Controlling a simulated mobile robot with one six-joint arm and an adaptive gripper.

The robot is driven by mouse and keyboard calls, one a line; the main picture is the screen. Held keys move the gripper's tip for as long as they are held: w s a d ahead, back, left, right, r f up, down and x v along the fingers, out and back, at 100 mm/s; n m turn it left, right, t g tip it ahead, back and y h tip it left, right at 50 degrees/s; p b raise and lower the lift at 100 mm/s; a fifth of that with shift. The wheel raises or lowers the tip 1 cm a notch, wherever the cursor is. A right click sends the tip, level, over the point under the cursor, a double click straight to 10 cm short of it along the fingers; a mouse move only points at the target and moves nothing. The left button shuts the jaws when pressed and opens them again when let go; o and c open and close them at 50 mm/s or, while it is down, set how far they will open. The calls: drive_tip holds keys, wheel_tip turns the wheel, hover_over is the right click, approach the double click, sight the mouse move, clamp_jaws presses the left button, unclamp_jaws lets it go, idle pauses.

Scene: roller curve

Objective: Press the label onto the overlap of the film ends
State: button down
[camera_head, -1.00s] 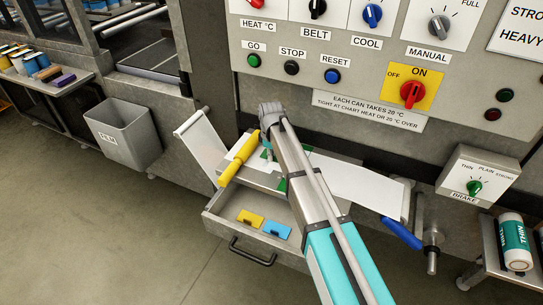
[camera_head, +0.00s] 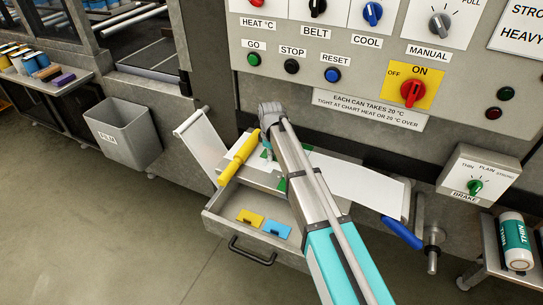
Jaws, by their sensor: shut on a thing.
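White film hangs over a roller on the left (camera_head: 203,142), and another white sheet of film (camera_head: 355,184) runs out to the right. Between them is a pale work surface with green patches (camera_head: 281,185), where the film ends come together, largely behind my arm. My gripper (camera_head: 266,153) points down just above this surface, right of the yellow-handled tool. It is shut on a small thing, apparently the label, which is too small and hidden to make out. I cannot tell whether it touches the film.
A yellow-handled bar (camera_head: 239,157) lies beside my gripper. An open drawer (camera_head: 222,209) below holds a yellow card (camera_head: 250,217) and a blue card (camera_head: 276,229). A blue crank handle (camera_head: 402,233) sticks out right. The control panel (camera_head: 300,90) rises behind.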

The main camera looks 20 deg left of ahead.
drive_tip(key=c, duration=0.7)
unclamp_jaws()
drive_tip(key=o, duration=0.5)
drive_tip(key=shift+o, duration=0.2)
drive_tip(key=shift+r, duration=0.2)
drive_tip(key=shift+r+p, duration=4.3)
drive_tip(key=shift+p, duration=0.2)
drive_tip(key=shift+s, duration=0.1)
